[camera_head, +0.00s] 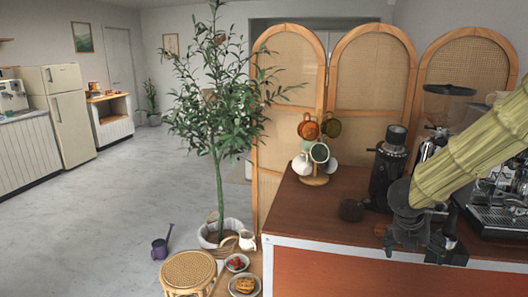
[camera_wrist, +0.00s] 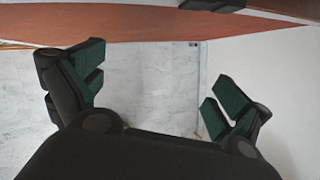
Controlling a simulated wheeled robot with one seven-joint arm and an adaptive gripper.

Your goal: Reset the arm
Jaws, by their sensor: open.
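My gripper (camera_head: 414,248) hangs at the front edge of the brown counter (camera_head: 320,212), at the right of the head view. My arm in its yellow-green sleeve comes down to it from the upper right. In the wrist view, the two green-padded fingers of my gripper (camera_wrist: 158,92) stand wide apart. Nothing is between them except a view of the pale floor (camera_wrist: 150,75). The reddish counter panel (camera_wrist: 130,25) crosses the top of that view. Part of the counter behind my arm is hidden.
A black grinder (camera_head: 388,165) and an espresso machine (camera_head: 497,195) stand close to my gripper. A mug tree (camera_head: 314,180) with several cups is further left. A small dark round object (camera_head: 350,210) sits on the counter. A potted tree (camera_head: 218,190) and a stool (camera_head: 188,268) stand left of it.

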